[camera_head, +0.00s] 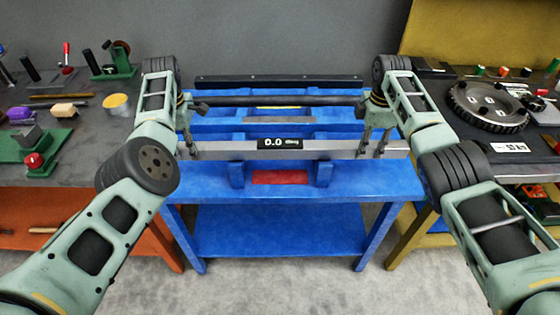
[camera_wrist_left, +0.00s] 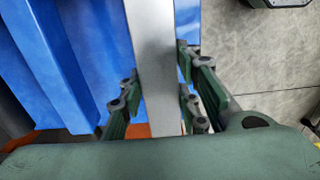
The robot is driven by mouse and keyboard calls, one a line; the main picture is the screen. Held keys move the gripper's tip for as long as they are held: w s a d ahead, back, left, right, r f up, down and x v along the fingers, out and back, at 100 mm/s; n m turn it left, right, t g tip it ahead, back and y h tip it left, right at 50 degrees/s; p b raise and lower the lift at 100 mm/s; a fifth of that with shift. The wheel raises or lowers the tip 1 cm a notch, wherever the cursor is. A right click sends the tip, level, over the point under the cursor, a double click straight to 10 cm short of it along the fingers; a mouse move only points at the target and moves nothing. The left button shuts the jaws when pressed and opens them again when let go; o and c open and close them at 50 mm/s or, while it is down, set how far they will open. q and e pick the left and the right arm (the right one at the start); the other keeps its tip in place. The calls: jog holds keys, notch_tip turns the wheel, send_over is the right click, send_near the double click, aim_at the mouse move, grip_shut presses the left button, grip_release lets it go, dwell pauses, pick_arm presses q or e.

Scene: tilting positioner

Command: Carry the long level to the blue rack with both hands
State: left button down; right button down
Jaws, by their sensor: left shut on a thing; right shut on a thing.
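The long level is a grey bar (camera_head: 225,151) with a black display reading 0.0 near its middle. It lies crosswise over the front supports of the blue rack (camera_head: 205,185); I cannot tell whether it touches them. My left gripper (camera_head: 190,148) is shut on the level near its left end. In the left wrist view the bar (camera_wrist_left: 155,65) passes between the fingers of the left gripper (camera_wrist_left: 155,105). My right gripper (camera_head: 373,145) is shut on the level near its right end. The bar looks about level.
A dark rod (camera_head: 280,101) and a black bar (camera_head: 280,82) lie across behind the level. A red patch (camera_head: 280,177) marks the rack's front. A cluttered grey bench (camera_head: 90,165) stands left, and a bench with a dark round plate (camera_head: 488,105) stands right.

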pick_arm(q)
jog(key=shift+f+b, duration=0.65)
jog(key=shift+f, duration=0.05)
pick_arm(e)
jog(key=shift+f, duration=0.7)
pick_arm(q)
jog(key=c, duration=1.6)
grip_release()
jog(key=shift+c, duration=0.2)
pick_arm(e)
jog(key=c, duration=1.6)
grip_release()
jog(key=shift+c, duration=0.2)
pick_arm(q)
jog(key=o, duration=0.4)
jog(key=shift+s+r, duration=0.15)
jog(key=shift+c, duration=0.2)
pick_arm(e)
jog(key=o, duration=0.4)
jog(key=shift+s+r, duration=0.15)
jog(key=shift+c, duration=0.2)
pick_arm(q)
notch_tip(320, 180, up, 12)
pick_arm(e)
notch_tip(320, 180, up, 12)
